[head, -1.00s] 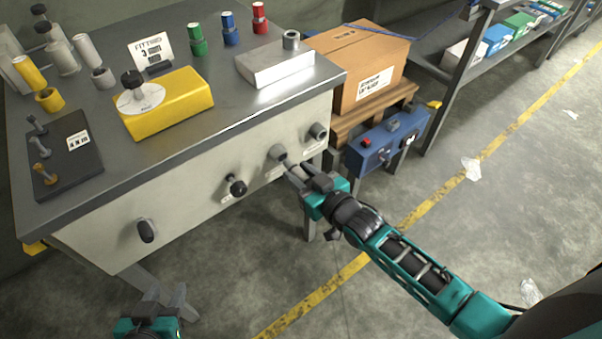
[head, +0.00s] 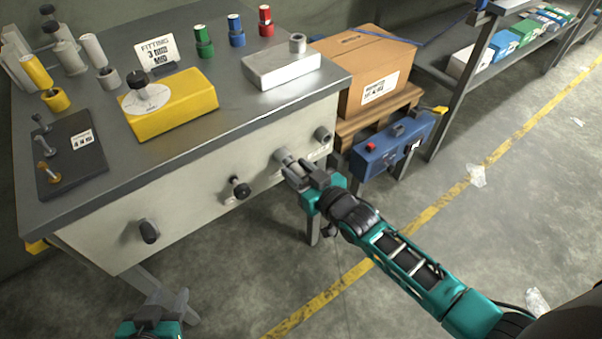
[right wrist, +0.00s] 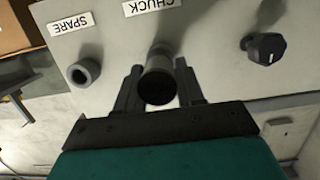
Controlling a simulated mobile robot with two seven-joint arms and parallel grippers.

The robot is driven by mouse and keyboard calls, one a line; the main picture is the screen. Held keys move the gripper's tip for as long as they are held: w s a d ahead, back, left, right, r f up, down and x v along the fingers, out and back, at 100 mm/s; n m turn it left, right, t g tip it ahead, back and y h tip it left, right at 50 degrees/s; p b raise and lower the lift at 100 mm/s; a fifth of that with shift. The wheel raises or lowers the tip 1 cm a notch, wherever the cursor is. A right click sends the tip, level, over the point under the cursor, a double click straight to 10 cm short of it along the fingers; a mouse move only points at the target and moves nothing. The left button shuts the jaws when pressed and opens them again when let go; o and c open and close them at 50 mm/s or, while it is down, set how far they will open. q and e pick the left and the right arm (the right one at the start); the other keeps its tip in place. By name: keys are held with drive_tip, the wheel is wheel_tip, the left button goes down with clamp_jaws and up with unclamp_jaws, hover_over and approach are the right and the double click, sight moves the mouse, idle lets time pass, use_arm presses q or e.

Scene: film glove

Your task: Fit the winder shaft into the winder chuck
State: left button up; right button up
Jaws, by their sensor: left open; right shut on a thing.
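The grey, round winder chuck (head: 281,155) sticks out of the bench's pale front panel. My right gripper (head: 294,175) is in front of it, shut on the winder shaft (head: 293,166). The shaft is a short grey cylinder, in line with the chuck and meeting it in the head view. In the right wrist view the shaft (right wrist: 157,82) shows its dark end between the fingers, below the CHUCK label, and hides the chuck. I cannot tell how deep it sits. My left gripper (head: 166,303) is open and empty, low in front of the bench.
A grey spare socket (right wrist: 83,71) sits beside the chuck, under the SPARE label. Dark knobs (head: 238,187) (head: 148,232) protrude from the panel on the other side. A blue box (head: 392,145) with a red button stands just right of the bench.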

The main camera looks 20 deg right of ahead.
drive_tip(key=shift+w+a, duration=0.2)
drive_tip(key=shift+w, duration=0.35)
drive_tip(key=o, duration=1.2)
drive_tip(key=shift+c, duration=0.2)
drive_tip(key=p+v, duration=0.1)
drive_tip(key=v, duration=1.1)
drive_tip(key=shift+s, duration=0.35)
drive_tip(key=shift+s+d, duration=0.1)
drive_tip(key=shift+d, duration=0.05)
drive_tip(key=s+f+m+g+h, duration=0.1)
drive_tip(key=s+f+g+h, duration=0.2)
drive_tip(key=s, duration=0.5)
wheel_tip(320, 180, down, 2)
drive_tip(key=shift+d+f+g, duration=0.2)
drive_tip(key=shift+d+g, duration=0.15)
drive_tip(key=shift+g, duration=0.15)
